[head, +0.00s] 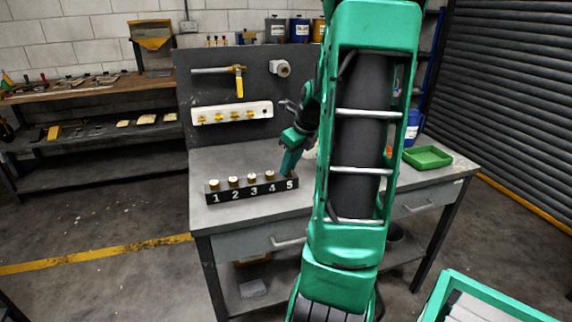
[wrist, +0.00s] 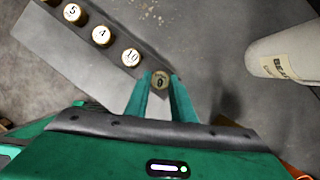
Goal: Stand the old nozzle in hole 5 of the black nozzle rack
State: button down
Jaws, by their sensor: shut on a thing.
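The black nozzle rack (head: 262,189) lies along the front left of the workbench, its holes numbered 1 to 5 from left to right. Brass-topped nozzles stand in holes 1 to 4. My gripper (head: 287,169) is at the rack's right end, over hole 5, pointing down. In the wrist view its fingers are shut on the old nozzle (wrist: 161,79), a round brass top with a dark mark, in line with the row of nozzle tops. The nozzle's lower end is hidden, so I cannot tell how deep it sits in hole 5.
A green tray (head: 427,157) is on the bench's right side. A back panel (head: 210,155) with a valve and a white manifold (head: 232,113) rises behind the rack.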

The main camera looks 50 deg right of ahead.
jog(key=shift+f, duration=0.2)
jog(key=c, duration=1.1)
grip_release()
jog(key=shift+v, duration=3.45)
jog(key=shift+a, duration=0.1)
jog(key=s+a+f+n+g, duration=0.1)
jog(key=s+a+n, duration=0.4)
jog(key=n, duration=0.5)
jog(key=s+a+f+n+g, duration=0.1)
jog(key=s+a+n, duration=0.5)
jog(key=a+n, duration=0.3)
jog(key=s+a+f+n+g, duration=0.1)
jog(key=s+a+n+g, duration=0.1)
jog(key=s+a+n, duration=0.4)
jog(key=shift+s+a+f+n, duration=0.1)
jog(key=shift+a+n, duration=0.1)
jog(key=shift+n, duration=1.05)
jog(key=shift+a+f+n, duration=0.15)
jog(key=shift+a+n, duration=0.05)
jog(key=shift+n, duration=1.05)
